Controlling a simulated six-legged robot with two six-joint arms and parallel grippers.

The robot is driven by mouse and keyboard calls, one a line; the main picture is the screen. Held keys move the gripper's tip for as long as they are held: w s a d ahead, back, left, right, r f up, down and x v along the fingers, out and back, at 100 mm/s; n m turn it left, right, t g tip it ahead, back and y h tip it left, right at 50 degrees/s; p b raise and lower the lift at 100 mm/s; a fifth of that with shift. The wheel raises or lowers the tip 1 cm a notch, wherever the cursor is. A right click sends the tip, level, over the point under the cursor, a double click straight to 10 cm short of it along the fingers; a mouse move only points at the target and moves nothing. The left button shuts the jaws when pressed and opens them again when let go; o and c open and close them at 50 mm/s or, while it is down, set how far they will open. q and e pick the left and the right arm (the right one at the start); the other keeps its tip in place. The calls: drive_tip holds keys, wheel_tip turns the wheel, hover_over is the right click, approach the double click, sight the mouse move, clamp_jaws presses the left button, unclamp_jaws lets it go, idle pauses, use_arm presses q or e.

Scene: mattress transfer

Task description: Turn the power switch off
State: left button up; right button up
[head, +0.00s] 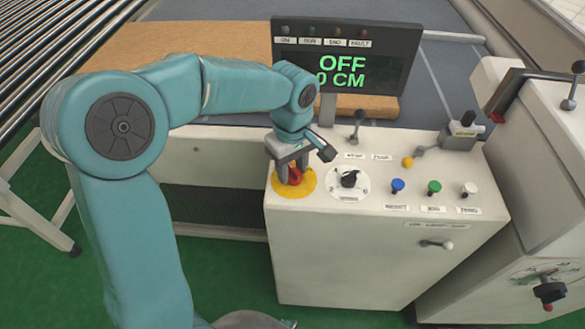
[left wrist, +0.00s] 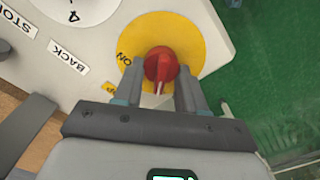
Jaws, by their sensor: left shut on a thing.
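The power switch is a red rotary knob (head: 294,175) on a round yellow plate (head: 306,190) at the left of the white control panel. In the left wrist view the red knob (left wrist: 160,66) stands in the middle of the yellow plate (left wrist: 170,28), with "ON" printed beside it. My left gripper (head: 291,172) comes down over the knob, and its fingers are shut on it from both sides. In the left wrist view the fingers (left wrist: 160,85) flank the knob. The display (head: 342,70) reads "OFF" and "0 CM". My right gripper is not in view.
A black dial (head: 349,180) sits just right of the switch. Blue (head: 397,186), green (head: 434,187) and white (head: 469,189) buttons follow. Small levers (head: 357,125) stand behind. A machine with a handle (head: 545,75) stands at the right.

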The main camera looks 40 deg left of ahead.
sight(291, 168)
use_arm(q)
drive_tip(key=shift+r+n, duration=0.15)
drive_tip(key=shift+n, duration=0.45)
drive_tip(key=o, duration=1)
wheel_tip(291, 168, up, 16)
drive_tip(key=p, duration=0.1)
drive_tip(key=shift+r+p, duration=0.15)
drive_tip(key=shift+p, duration=0.2)
drive_tip(key=shift+s, duration=0.15)
